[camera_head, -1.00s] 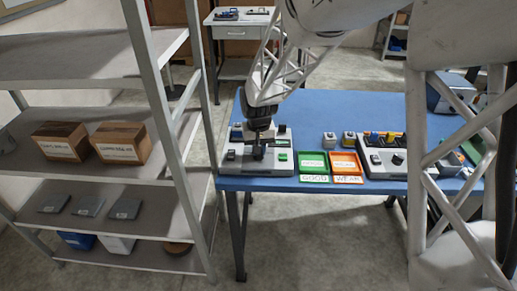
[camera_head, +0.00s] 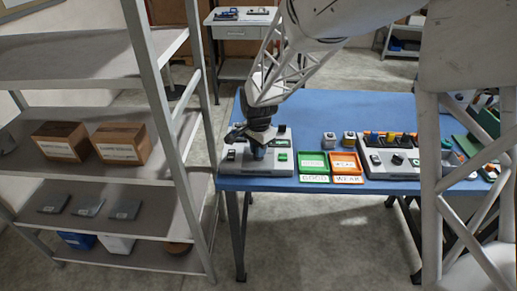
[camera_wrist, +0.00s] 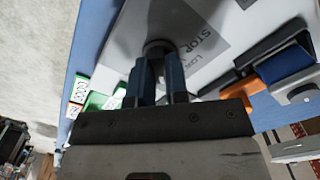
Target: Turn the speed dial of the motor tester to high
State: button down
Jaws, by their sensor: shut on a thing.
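The motor tester (camera_head: 228,168) is a grey box at the left front corner of the blue table. In the wrist view its pale panel (camera_wrist: 255,15) carries the printed words STOP and a partly hidden LOW. The grey round speed dial (camera_wrist: 158,46) sits on that panel. My gripper (camera_wrist: 160,66) is shut on the dial, its two blue fingers on either side of it. In the head view my gripper (camera_head: 259,152) reaches down onto the tester, and the dial is hidden behind it. I cannot tell the dial's setting.
Right of the tester are a green tray (camera_head: 314,179) and an orange tray (camera_head: 347,179), with GOOD and WEAK cards. A second grey device (camera_head: 378,167) stands further right. A metal shelf (camera_head: 150,180) stands close on the left. The table's back (camera_head: 340,108) is clear.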

jog(key=shift+m, duration=1.7)
jog(key=c, duration=1.1)
grip_release()
jog(key=shift+r, duration=0.1)
jog(key=shift+r, duration=3.85)
